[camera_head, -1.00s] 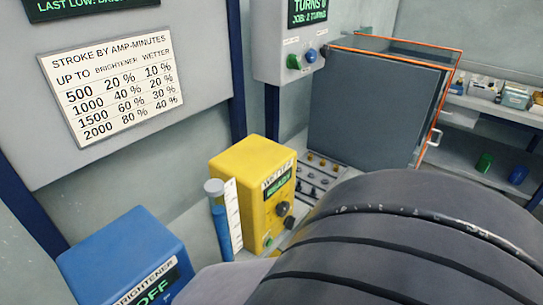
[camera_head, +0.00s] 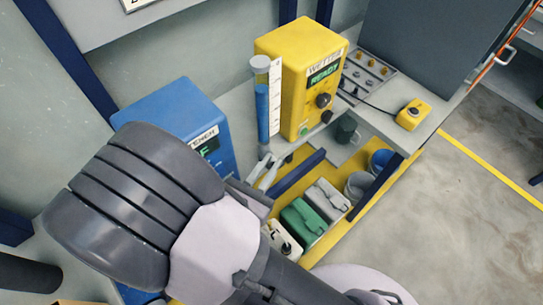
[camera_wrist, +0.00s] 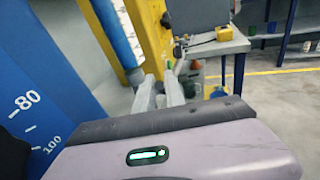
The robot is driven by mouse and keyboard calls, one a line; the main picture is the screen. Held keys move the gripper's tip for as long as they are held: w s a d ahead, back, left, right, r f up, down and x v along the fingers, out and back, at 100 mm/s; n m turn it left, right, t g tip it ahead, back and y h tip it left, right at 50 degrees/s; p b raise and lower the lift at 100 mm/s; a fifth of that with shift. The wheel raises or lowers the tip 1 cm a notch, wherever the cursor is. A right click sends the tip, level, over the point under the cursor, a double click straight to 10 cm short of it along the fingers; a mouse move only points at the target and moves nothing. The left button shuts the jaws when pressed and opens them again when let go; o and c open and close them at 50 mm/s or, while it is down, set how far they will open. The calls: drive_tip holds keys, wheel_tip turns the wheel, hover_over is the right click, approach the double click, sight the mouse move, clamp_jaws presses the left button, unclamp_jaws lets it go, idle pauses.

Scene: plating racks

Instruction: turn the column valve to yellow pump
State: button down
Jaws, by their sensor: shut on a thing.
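The clear measuring column (camera_head: 262,105) holds blue liquid and stands upright between the yellow pump (camera_head: 295,75), labelled WETTER and READY, and the blue pump (camera_head: 170,110). In the wrist view the column (camera_wrist: 118,35) runs down to just beyond my fingertips, with the yellow pump (camera_wrist: 150,30) behind it. My gripper (camera_head: 268,172) is at the foot of the column, shut on the column valve there. In the wrist view my gripper's two pale fingers (camera_wrist: 159,92) are close together. The valve is mostly hidden by the fingers, and I cannot tell which way it points.
Below the pumps, a yellow-edged shelf holds a green jerrycan (camera_head: 303,220), a white jerrycan (camera_head: 327,198) and cups. A small yellow box (camera_head: 413,114) with a cable sits on the bench at the right. Open floor (camera_head: 450,210) lies to the right.

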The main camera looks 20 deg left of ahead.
drive_tip(key=shift+f, duration=0.15)
idle(0.3)
drive_tip(key=c, duration=1.4)
unclamp_jaws()
drive_tip(key=shift+s+a, duration=0.1)
drive_tip(key=shift+s, duration=0.15)
drive_tip(key=p+v, duration=0.5)
drive_tip(key=v, duration=1.2)
drive_tip(key=shift+p, duration=0.4)
drive_tip(key=shift+f, duration=0.1)
drive_tip(key=shift+c, duration=0.5)
